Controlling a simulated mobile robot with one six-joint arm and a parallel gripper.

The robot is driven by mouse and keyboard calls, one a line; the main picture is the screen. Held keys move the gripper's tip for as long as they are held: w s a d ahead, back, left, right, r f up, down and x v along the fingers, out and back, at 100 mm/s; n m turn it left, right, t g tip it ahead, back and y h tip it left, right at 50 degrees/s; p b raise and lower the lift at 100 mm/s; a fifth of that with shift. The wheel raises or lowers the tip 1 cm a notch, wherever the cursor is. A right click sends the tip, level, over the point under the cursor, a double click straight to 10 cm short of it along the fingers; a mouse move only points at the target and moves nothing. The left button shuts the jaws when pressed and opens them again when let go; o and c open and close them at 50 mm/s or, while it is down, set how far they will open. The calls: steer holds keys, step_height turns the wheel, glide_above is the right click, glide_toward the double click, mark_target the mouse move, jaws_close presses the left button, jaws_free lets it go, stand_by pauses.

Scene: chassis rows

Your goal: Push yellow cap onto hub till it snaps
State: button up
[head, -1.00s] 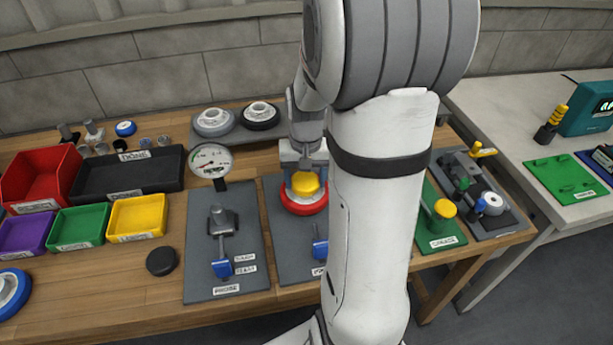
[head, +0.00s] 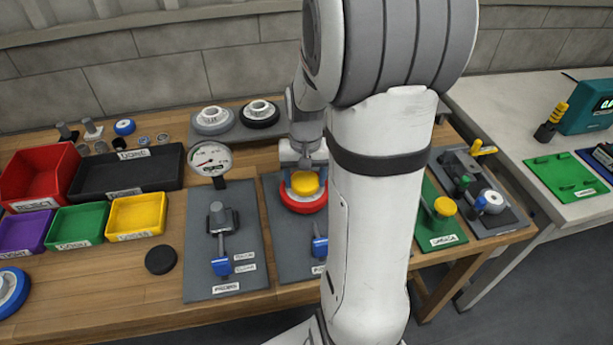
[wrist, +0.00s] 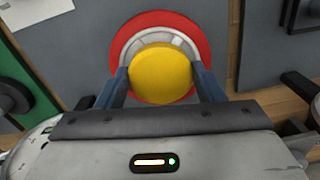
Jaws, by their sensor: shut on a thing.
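The yellow cap (head: 305,183) is between the fingers of my gripper (head: 304,176), which is shut on it. In the wrist view the yellow cap (wrist: 161,75) covers the middle of a wheel with a red rim (wrist: 127,46) and a grey-white hub (wrist: 150,35). The fingers of my gripper (wrist: 162,83) stand at its two sides. The wheel (head: 303,206) lies on a dark grey board (head: 290,255). My arm hides part of the board.
A round gauge (head: 210,158) stands left of the wheel, behind a grey board with a blue-handled clamp (head: 221,266). Red, black, purple, green and yellow bins (head: 136,216) fill the left. Two wheels (head: 259,113) stand at the back. A green board (head: 440,230) is at right.

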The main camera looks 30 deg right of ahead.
steer(key=o, duration=1)
steer(key=shift+o, duration=0.2)
step_height(320, 180, up, 8)
steer(key=shift+f+p, duration=0.1)
steer(key=shift+p, duration=0.2)
steer(key=s+a+r+n+t+p, duration=0.2)
steer(key=s+a+r+n, duration=0.2)
steer(key=s+a, duration=0.7)
steer(key=shift+s+a+r+n, duration=0.35)
steer(key=shift+s+r+n, duration=0.05)
steer(key=shift+s+r, duration=0.1)
steer(key=shift+w, duration=0.1)
